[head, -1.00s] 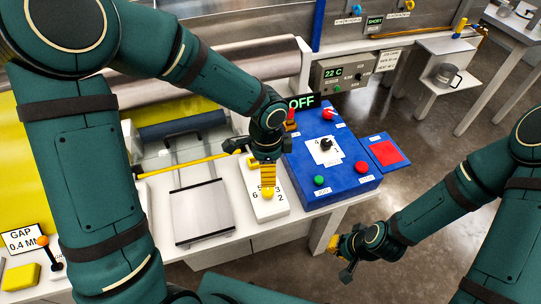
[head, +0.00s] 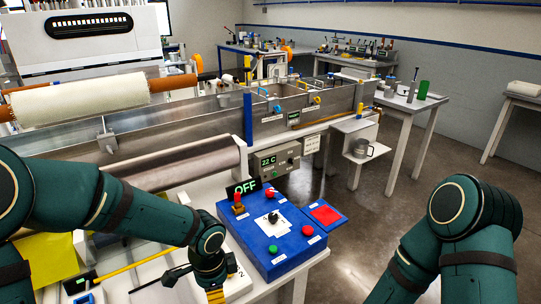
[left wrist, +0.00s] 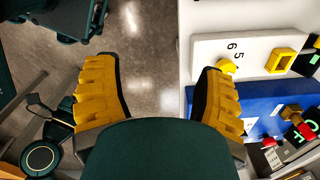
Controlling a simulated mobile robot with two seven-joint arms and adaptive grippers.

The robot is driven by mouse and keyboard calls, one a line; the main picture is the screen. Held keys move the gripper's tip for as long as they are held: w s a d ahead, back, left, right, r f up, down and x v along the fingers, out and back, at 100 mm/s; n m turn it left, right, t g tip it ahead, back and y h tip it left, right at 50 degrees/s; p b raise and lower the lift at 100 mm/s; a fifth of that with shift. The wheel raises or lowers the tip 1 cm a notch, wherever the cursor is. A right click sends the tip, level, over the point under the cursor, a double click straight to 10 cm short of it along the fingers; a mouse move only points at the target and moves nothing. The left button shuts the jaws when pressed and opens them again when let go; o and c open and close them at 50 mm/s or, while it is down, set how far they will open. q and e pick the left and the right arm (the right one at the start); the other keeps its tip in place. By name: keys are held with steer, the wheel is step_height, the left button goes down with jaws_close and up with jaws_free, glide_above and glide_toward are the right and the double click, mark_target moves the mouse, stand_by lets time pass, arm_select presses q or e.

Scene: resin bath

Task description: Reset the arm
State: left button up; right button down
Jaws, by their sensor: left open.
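My left gripper (head: 215,294) points down at the lower edge of the head view, beside the front of the blue control box (head: 272,236). In the left wrist view its two yellow ribbed fingers (left wrist: 160,95) are wide apart with nothing between them. The white numbered panel (left wrist: 255,55) with a yellow knob (left wrist: 226,67) lies just right of the fingers there. My right arm's folded joints show at the right of the head view, its gripper cut off. Dark parts at the left of the wrist view appear to be my right wrist; its jaws are unclear.
The blue box carries red and green buttons and a black knob, with a red pad (head: 326,214) beside it. An OFF sign (head: 243,187) and a 22 C controller (head: 277,162) stand behind. A metal jug (head: 361,148) sits on a side shelf. Open floor lies to the right.

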arm_select(q)
steer(key=s+d+f+n+h, duration=0.1)
steer(key=s+f+n+h, duration=0.1)
steer(key=s+f+n, duration=0.3)
steer(key=s+d+f+n+t+h, duration=0.1)
steer(key=s+f+n, duration=0.4)
steer(key=f+n, duration=0.6)
step_height(320, 180, down, 2)
steer(key=shift+d+t+h, duration=0.3)
steer(key=shift+d+h, duration=0.1)
steer(key=shift+w, duration=0.1)
